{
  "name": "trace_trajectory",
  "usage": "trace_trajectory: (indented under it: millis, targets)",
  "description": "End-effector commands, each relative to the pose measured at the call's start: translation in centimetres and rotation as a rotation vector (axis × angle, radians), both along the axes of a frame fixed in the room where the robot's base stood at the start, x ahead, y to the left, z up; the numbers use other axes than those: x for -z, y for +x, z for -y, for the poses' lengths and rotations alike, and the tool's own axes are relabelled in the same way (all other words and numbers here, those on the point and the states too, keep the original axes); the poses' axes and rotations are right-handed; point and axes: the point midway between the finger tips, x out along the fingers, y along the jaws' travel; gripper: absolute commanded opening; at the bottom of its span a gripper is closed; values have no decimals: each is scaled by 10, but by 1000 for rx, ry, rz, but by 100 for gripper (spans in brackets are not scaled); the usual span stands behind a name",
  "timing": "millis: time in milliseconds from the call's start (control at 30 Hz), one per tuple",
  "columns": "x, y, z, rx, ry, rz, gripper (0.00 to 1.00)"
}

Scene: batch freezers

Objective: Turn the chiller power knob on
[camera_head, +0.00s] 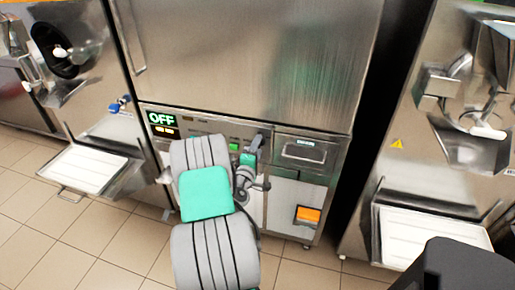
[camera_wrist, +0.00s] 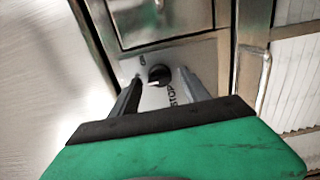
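The chiller power knob (camera_wrist: 158,75) is a small round black knob with a light pointer mark, on a grey panel in the wrist view. Lettering that looks like "STOP" runs beside it. My gripper (camera_wrist: 160,79) is open, with one finger on each side of the knob in the picture; I cannot tell whether either touches it. In the head view my gripper (camera_head: 254,152) is at the front panel of the middle steel machine (camera_head: 245,60), and the knob is hidden there.
A drawer-like panel (camera_head: 304,150) and an orange label (camera_head: 308,215) are right of my gripper. Steel machines with white trays (camera_head: 84,169) (camera_head: 430,235) stand on both sides. A dark gap separates the middle and right machines. Tiled floor lies in front.

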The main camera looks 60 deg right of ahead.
Motion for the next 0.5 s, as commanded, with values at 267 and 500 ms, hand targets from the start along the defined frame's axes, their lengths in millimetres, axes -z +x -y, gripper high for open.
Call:
trace_trajectory:
  millis: [267, 500]
  targets:
    - [0, 0, 0, 0, 0, 0, 31]
    - [0, 0, 0, 0, 0, 0, 11]
